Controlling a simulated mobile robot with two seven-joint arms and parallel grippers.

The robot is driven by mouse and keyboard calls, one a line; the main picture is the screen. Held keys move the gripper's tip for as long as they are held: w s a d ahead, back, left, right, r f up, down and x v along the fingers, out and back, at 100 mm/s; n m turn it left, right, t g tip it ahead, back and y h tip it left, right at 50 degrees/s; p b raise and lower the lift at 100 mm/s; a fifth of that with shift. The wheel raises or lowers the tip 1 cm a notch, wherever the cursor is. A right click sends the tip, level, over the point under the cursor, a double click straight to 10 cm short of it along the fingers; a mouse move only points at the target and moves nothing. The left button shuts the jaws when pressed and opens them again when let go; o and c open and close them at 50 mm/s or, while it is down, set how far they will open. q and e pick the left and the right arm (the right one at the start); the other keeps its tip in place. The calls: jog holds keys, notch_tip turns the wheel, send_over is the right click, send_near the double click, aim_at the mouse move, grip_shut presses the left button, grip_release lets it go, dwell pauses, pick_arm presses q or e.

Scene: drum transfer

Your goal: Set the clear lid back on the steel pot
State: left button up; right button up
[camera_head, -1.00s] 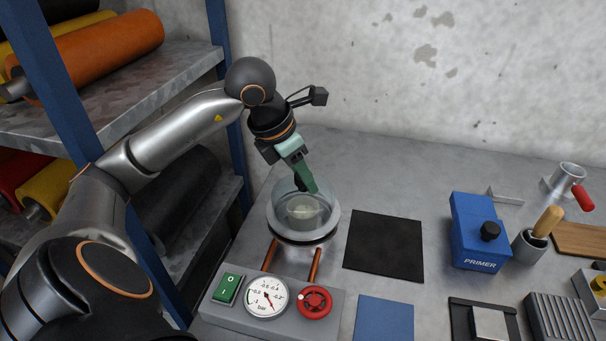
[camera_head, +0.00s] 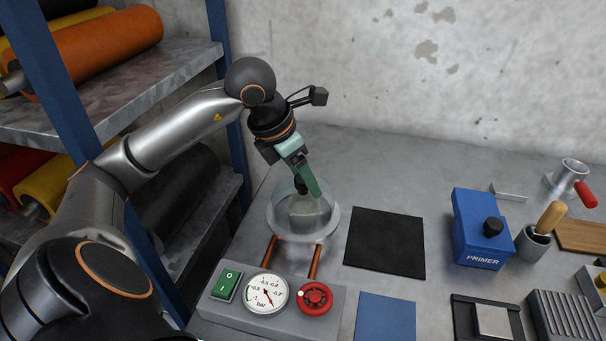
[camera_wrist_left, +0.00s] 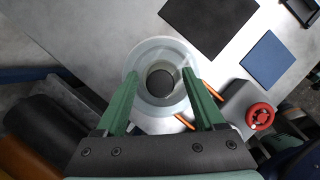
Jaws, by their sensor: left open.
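The clear lid (camera_head: 326,215) is a see-through dome over the steel pot, whose pale round rim (camera_head: 334,226) shows around its foot. A grey cup shape shows through the dome. The lid's dark knob (camera_head: 299,184) stands at its top; it also shows in the left wrist view (camera_wrist_left: 160,84). My left gripper (camera_head: 308,188) comes down from above with green fingers. In the left wrist view this gripper (camera_wrist_left: 159,74) is open, one finger on each side of the knob, with gaps between. I cannot tell how closely the lid's edge meets the pot. My right gripper is not in view.
Copper pipes join the pot to a grey control box with a gauge (camera_head: 266,293) and red handwheel (camera_head: 315,298). A black mat (camera_head: 385,243) lies right of the pot. A blue primer box (camera_head: 480,230) stands farther right. A blue-posted shelf (camera_head: 75,95) with rolls is at left.

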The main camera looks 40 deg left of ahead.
pick_arm(q)
jog(key=shift+r+p, duration=0.55)
jog(key=shift+p, duration=0.05)
jog(key=v, duration=0.5)
jog(key=shift+w+p, duration=0.1)
jog(key=shift+p, duration=0.2)
notch_tip(320, 180, up, 6)
jog(key=p, duration=0.1)
send_over(295, 195)
jog(key=s, duration=0.2)
jog(key=shift+s+a+r, duration=0.3)
jog(key=shift+s+a, duration=0.05)
jog(key=shift+a, duration=0.05)
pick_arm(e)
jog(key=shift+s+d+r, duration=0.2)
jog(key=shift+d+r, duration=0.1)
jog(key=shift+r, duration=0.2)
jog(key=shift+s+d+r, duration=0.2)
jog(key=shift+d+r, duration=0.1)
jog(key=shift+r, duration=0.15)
